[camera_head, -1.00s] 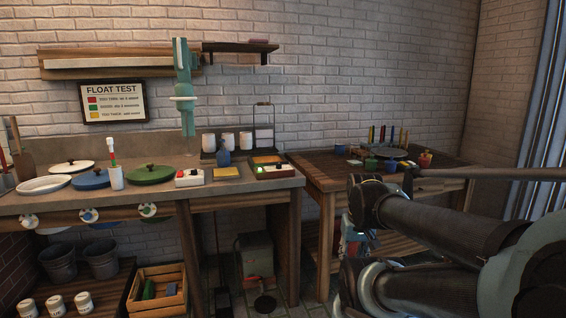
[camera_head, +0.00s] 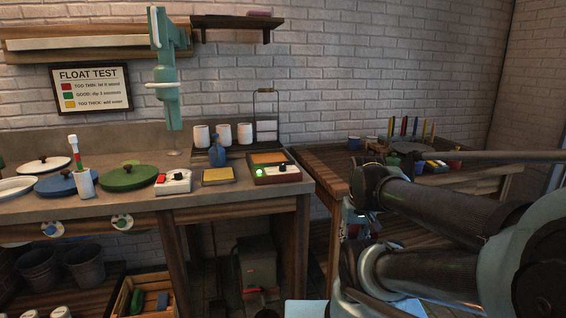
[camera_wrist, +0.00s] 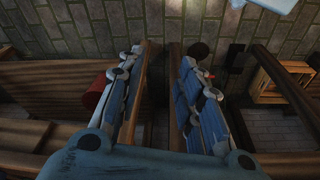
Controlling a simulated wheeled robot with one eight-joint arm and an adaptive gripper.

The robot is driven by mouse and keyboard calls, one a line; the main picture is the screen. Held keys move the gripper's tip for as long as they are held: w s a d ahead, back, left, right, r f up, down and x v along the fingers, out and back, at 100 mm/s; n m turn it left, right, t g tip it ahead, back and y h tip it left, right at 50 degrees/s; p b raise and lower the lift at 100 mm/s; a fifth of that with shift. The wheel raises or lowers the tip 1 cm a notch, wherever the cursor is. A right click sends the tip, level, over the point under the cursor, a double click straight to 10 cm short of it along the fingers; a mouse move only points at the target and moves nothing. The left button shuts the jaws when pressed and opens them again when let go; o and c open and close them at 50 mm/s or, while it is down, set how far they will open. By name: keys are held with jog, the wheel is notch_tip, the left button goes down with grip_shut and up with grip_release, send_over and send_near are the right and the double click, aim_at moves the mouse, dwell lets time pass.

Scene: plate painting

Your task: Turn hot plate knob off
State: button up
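The hot plate (camera_head: 275,176) is a dark red-brown box with an orange-brown top, near the right end of the workbench. Its front panel has a lit green light (camera_head: 259,172) and a dark knob (camera_head: 283,169). My arm is at the right of the head view, well apart from the hot plate. In the wrist view my gripper (camera_wrist: 160,60) has its two fingers apart with nothing between them, over a low area of wood and floor. The hot plate and knob cannot be made out in the wrist view.
A white box with a red button (camera_head: 173,182) and a yellow pad (camera_head: 218,176) lie left of the hot plate. White cups (camera_head: 223,134) stand behind. A second table (camera_head: 325,160) holds paints at the right. A wooden crate (camera_wrist: 283,82) shows in the wrist view.

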jog(key=shift+o, duration=0.6)
jog(key=shift+w, duration=0.1)
jog(key=shift+o, duration=0.6)
jog(key=shift+s+r, duration=0.25)
notch_tip(320, 180, up, 30)
jog(key=m+g, duration=0.2)
jog(key=m, duration=0.6)
send_over(283, 168)
jog(key=w, duration=0.1)
jog(key=f, duration=1.7)
jog(key=shift+w+a, duration=0.1)
jog(key=shift+w, duration=0.1)
